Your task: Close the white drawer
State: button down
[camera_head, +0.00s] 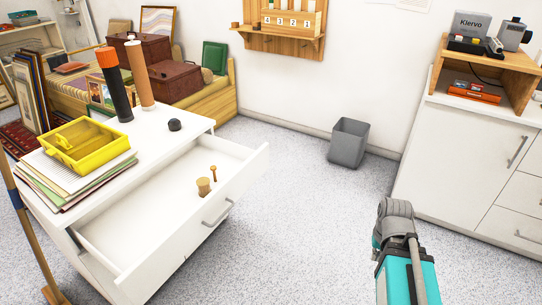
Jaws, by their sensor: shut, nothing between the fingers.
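The white drawer (152,203) is pulled well out of a low white cabinet (160,146) on the left in the head view. Its front panel (236,190) faces right and carries a grey bar handle (217,213). A small wooden cup-like piece (203,186) and a small brass-coloured peg (213,174) are in the drawer. Part of my arm, teal with a grey joint, rises at the lower right, clear of the drawer with floor between them. My gripper's fingers do not show.
On the cabinet are a yellow tray (88,147) on papers, two upright tubes and a black ball (174,125). A grey bin (349,142) stands by the back wall. Another white cabinet (460,160) is at right. Speckled floor (300,215) right of the drawer is free.

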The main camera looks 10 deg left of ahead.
aim_at(139, 233)
jog(key=z, duration=0.7)
jog(key=k, duration=0.25)
jog(key=u, duration=2.45)
